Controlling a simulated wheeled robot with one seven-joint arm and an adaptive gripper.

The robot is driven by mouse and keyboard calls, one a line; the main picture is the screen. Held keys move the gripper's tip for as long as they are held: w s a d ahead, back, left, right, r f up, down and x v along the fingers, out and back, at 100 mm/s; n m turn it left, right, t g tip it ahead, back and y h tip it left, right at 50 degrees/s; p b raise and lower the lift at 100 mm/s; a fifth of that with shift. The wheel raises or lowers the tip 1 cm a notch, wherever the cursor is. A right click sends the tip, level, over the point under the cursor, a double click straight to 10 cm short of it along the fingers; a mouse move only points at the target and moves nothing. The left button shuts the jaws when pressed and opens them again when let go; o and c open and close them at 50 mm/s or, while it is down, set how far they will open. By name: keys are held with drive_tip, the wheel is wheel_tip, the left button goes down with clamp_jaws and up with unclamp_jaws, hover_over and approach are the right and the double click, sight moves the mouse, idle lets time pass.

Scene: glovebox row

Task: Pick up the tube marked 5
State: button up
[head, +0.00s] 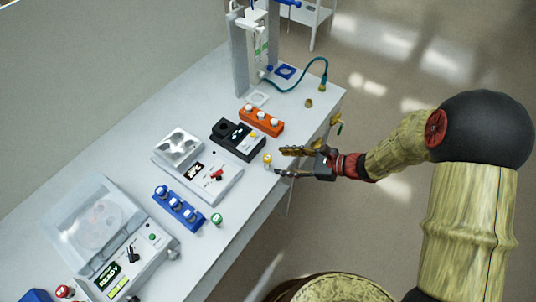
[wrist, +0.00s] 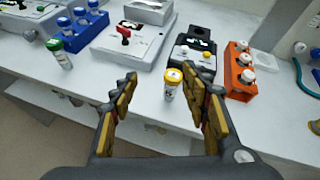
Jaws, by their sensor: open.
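A small white tube with a yellow cap (wrist: 172,84) stands upright on the bench near its front edge. It has a dark mark that I cannot read as a number. The same yellow-capped tube (head: 267,159) shows in the head view just beyond my fingertips. My gripper (head: 280,162) is open and empty, low over the bench edge. In the wrist view my gripper (wrist: 166,88) has a finger on either side of the tube's line, with the tube ahead between the tips. A green-capped tube (wrist: 60,54) stands apart on the left.
A black device (head: 238,139) and an orange rack (head: 261,120) with white-capped tubes stand behind the yellow-capped tube. A blue rack (head: 179,208), a device with a red lever (head: 205,182) and a lidded machine (head: 127,250) are on the left.

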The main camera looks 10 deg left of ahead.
sight(268, 157)
drive_tip(key=w+a+f+m, duration=0.1)
drive_tip(key=a+f, duration=0.1)
drive_tip(key=w+a+f+m, duration=0.1)
drive_tip(key=a+f, duration=0.1)
drive_tip(key=w+a+f+t, duration=0.1)
drive_tip(key=a+f, duration=0.1)
drive_tip(key=a, duration=0.1)
drive_tip(key=shift+w+f+m, duration=0.15)
drive_tip(key=shift+w+m, duration=0.25)
drive_tip(key=c, duration=0.4)
drive_tip(key=c, duration=0.7)
